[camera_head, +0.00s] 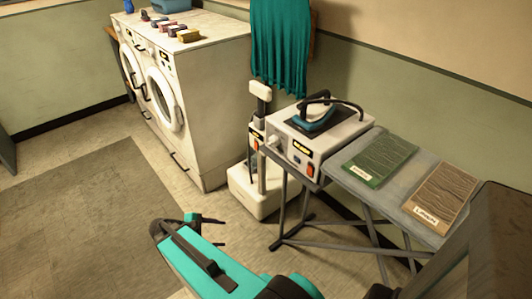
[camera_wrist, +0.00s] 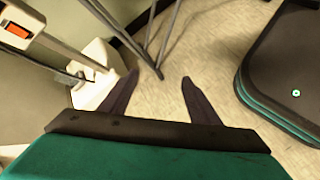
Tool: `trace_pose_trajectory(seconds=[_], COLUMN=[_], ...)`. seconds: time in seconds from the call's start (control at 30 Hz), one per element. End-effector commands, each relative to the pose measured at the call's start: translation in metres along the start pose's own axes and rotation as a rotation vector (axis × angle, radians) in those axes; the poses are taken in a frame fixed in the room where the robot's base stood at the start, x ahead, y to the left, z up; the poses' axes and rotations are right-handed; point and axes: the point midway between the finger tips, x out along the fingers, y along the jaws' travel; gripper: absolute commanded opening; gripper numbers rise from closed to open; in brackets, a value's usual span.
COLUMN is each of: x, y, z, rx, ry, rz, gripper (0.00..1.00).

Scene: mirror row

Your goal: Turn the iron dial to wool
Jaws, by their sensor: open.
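A teal iron (camera_head: 322,118) rests on a white steam station (camera_head: 320,137) at the left end of the ironing board. The station's front has a small dial (camera_head: 276,140) at the left, a lit yellow label and a red switch (camera_head: 311,169). The dial's setting is too small to read. My gripper (camera_head: 222,232) is open and empty, in front of the board and low over the floor. In the wrist view its two dark fingers (camera_wrist: 158,82) are spread with floor between them; the dial cannot be made out there.
The ironing board (camera_head: 345,182) carries a green cloth (camera_head: 380,157) and a brown cloth (camera_head: 447,192), both labelled. A white upright appliance (camera_head: 258,188) stands between the board and the washing machines (camera_head: 200,100). A teal curtain (camera_head: 280,45) hangs behind. The floor at the left is clear.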

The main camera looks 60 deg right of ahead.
Motion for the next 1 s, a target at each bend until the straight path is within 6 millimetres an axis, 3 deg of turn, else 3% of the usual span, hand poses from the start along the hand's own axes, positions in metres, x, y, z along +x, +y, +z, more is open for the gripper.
trace_pose_trajectory(seconds=[0.2, 0.5, 0.7, 1.0], x=[0.004, -0.017, -0.035, -0.042], y=[0.100, 0.217, 0.257, 0.268], z=[0.026, 0.096, 0.134, 0.146], rx=[-0.018, -0.022, -0.017, -0.017], ry=[-0.132, -0.384, -0.511, -0.548], rz=[0.200, 0.419, 0.491, 0.509], gripper=[0.56, 0.56, 0.56, 0.56])
